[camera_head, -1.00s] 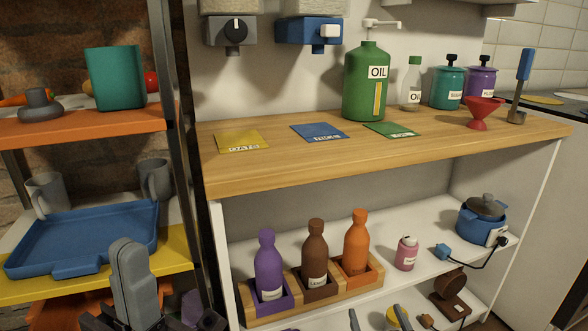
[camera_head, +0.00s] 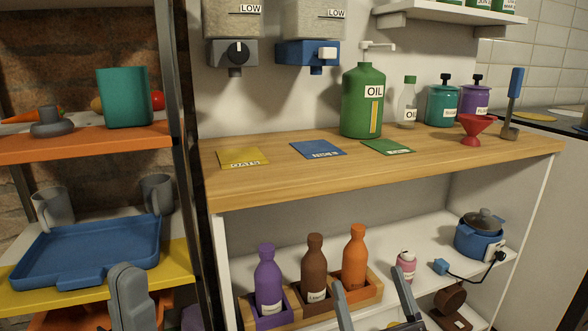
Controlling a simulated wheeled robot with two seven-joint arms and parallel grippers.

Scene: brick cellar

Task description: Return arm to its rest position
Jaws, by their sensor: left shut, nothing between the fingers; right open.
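My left gripper (camera_head: 128,272) stands at the lower left edge of the view, its grey fingers pointing up and closed together with nothing between them. It shows in front of the shelf rack, below the blue tray (camera_head: 60,268). My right gripper (camera_head: 368,279) shows at the bottom middle as two grey fingers spread apart. It is open and empty, in front of the lower shelf near the orange bottle (camera_head: 355,258). Most of both arms is out of view below.
A wooden counter (camera_head: 420,160) holds yellow, blue and green cards, a green oil can (camera_head: 363,105) and a red funnel (camera_head: 476,128). Below are a bottle rack (camera_head: 372,290), a pink bottle (camera_head: 405,266) and a blue pot (camera_head: 478,240). A dark post (camera_head: 180,130) divides rack and counter.

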